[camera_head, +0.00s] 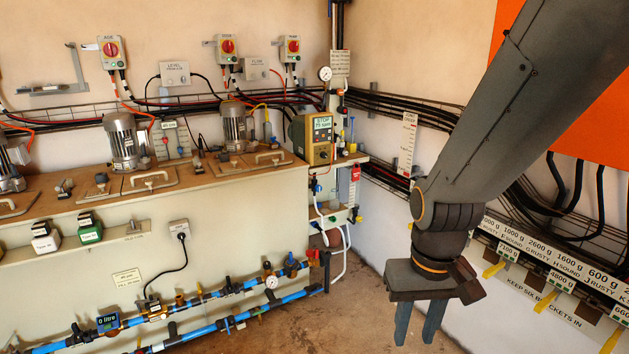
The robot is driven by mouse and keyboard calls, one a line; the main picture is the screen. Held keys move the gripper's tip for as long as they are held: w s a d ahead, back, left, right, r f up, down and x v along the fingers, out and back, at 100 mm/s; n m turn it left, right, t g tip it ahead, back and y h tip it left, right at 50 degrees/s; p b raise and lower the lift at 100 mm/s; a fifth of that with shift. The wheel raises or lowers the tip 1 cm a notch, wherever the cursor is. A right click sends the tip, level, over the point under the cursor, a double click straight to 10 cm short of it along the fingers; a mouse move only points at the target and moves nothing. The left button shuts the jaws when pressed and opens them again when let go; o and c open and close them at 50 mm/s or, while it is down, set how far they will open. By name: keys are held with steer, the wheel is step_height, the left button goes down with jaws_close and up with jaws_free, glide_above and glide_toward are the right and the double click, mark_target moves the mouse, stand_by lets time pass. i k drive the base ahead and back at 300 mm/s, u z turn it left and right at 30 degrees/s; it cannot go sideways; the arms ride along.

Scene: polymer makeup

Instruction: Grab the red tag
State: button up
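A small red tag (355,174) hangs at the right end of the bench, just below the benchtop edge and above a small shelf. It is small in the view and its writing cannot be read. My gripper (418,326) is at the lower right, pointing down, with its two fingers apart and nothing between them. It is well apart from the tag, lower and to the right in the picture. Nothing hides the tag.
The long bench (240,215) carries several motors and a yellow display box (313,139). Blue pipes (200,307) run low along its front. White hoses (345,257) hang under the tag. Cable trays and a row of weight labels line the right wall. Floor shows between bench and gripper.

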mark_target(356, 174)
steer(key=i, duration=2.35)
steer(key=z, duration=0.6)
